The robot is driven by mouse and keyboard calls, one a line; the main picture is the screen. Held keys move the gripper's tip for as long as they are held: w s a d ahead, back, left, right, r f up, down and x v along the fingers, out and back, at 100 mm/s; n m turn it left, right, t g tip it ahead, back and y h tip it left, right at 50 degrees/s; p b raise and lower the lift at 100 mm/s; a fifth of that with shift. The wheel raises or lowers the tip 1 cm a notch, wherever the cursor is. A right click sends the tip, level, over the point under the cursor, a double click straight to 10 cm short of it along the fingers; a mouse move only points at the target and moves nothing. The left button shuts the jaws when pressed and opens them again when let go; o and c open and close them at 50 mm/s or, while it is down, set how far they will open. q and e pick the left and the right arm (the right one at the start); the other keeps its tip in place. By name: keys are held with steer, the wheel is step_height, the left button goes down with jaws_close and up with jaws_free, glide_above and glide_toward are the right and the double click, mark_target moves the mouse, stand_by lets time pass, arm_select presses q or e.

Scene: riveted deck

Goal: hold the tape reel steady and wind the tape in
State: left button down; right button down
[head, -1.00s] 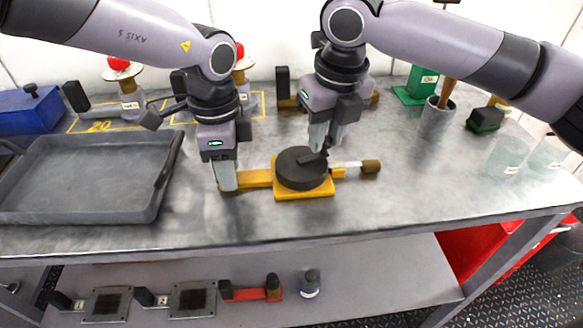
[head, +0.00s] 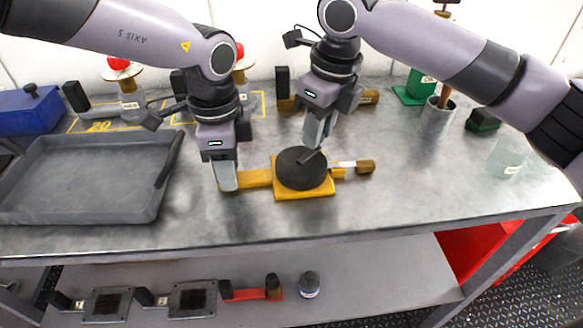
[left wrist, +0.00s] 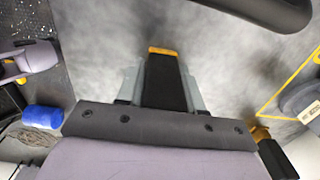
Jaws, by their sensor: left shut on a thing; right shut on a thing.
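The tape reel is a dark round disc (head: 301,169) on a yellow base (head: 305,193), lying on the metal bench. A yellow handle (head: 257,178) sticks out to its left. My left gripper (head: 228,186) is shut on this handle near its outer end. In the left wrist view a dark bar with an orange end (left wrist: 164,80) sits between the left fingers (left wrist: 163,95). My right gripper (head: 315,147) is shut on the crank at the disc's back right; its fingers hide the crank knob. A short white tape (head: 344,165) with a brown end piece (head: 365,167) extends right of the base.
A grey tray (head: 90,180) stands left on the bench, with a blue box (head: 30,112) behind it. A grey cup (head: 437,116), a green stand (head: 415,92) and a clear beaker (head: 505,158) are at right. The bench front is clear.

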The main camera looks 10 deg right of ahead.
steer(key=c, duration=0.8)
jaws_free()
step_height(320, 180, up, 17)
steer(key=s+d, duration=0.1)
steer(key=shift+s, duration=0.15)
steer(key=shift+d, duration=0.1)
